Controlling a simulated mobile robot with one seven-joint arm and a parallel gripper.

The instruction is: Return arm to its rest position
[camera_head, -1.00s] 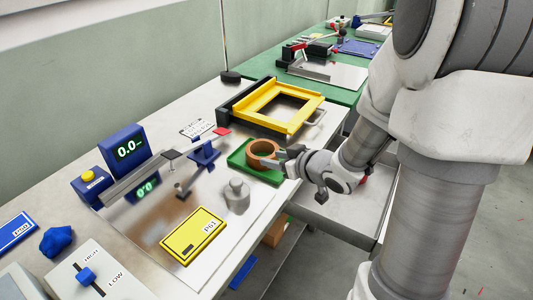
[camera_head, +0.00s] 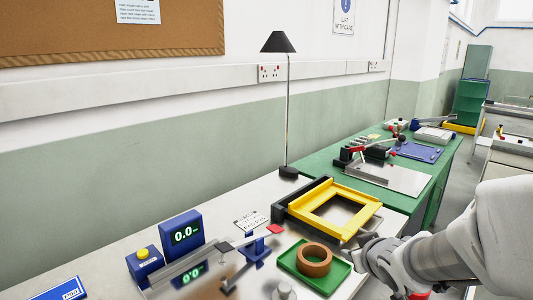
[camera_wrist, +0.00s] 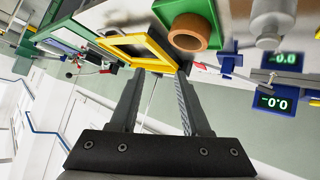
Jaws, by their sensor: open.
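My gripper (camera_head: 362,246) is at the lower right of the head view, beside the right edge of the green tray (camera_head: 334,284). In the wrist view my gripper (camera_wrist: 158,72) shows two dark fingers spread apart with nothing between them. A brown ring (camera_head: 314,259) sits on the green tray, apart from the fingers. The wrist view looks tilted and also shows the ring (camera_wrist: 188,32) and the yellow frame (camera_wrist: 140,50). My forearm covers part of the right side of the head view.
A yellow frame (camera_head: 372,202) stands behind the tray. A black lamp (camera_head: 278,42) rises behind. A green bench (camera_head: 437,174) lies beyond; the floor shows at right.

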